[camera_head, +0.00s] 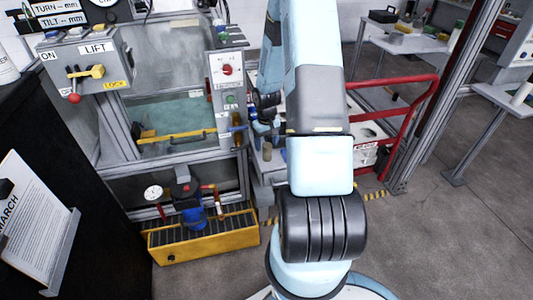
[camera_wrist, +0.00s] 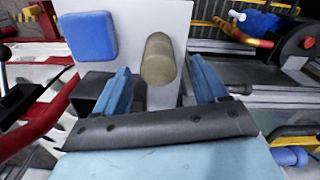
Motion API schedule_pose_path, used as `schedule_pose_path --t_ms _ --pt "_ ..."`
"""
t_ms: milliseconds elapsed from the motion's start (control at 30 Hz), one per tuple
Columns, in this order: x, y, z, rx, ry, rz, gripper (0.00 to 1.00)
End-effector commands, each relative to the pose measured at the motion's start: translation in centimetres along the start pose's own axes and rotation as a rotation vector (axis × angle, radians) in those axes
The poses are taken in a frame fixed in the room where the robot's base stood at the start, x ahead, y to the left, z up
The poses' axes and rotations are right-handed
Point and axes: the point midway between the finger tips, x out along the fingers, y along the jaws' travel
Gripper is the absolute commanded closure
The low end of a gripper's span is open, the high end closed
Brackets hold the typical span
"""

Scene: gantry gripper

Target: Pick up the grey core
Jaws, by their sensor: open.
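The grey core, as I take it, is a dull olive-grey cylinder (camera_wrist: 158,62) in the wrist view. It stands in front of a white panel, and its lower end shows between my fingers. My gripper (camera_wrist: 161,88) is open, with one blue finger on each side of the cylinder. Gaps show on both sides, and I cannot tell how far the cylinder reaches in between the fingers. In the head view a small olive-grey cylinder (camera_head: 267,152) shows left of my arm, probably the same one. My arm hides much of that area.
A blue block (camera_wrist: 89,36) is left of the cylinder in the wrist view. A red rail (camera_head: 408,110) stands right of my arm in the head view. A cabinet with a yellow-handled window (camera_head: 178,110) and a yellow crate (camera_head: 205,240) stand left. Open floor lies at the right.

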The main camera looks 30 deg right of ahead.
Motion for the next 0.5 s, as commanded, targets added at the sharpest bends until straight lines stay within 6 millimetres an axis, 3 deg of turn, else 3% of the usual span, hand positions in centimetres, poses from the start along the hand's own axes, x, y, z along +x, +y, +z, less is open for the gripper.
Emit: schedule_pose_path --t_ms 300,500 --pt "3.9 0.1 0.2 0.0 -0.002 -0.001 0.28" --pt "4.5 0.1 0.2 0.001 0.0 -0.001 0.28"
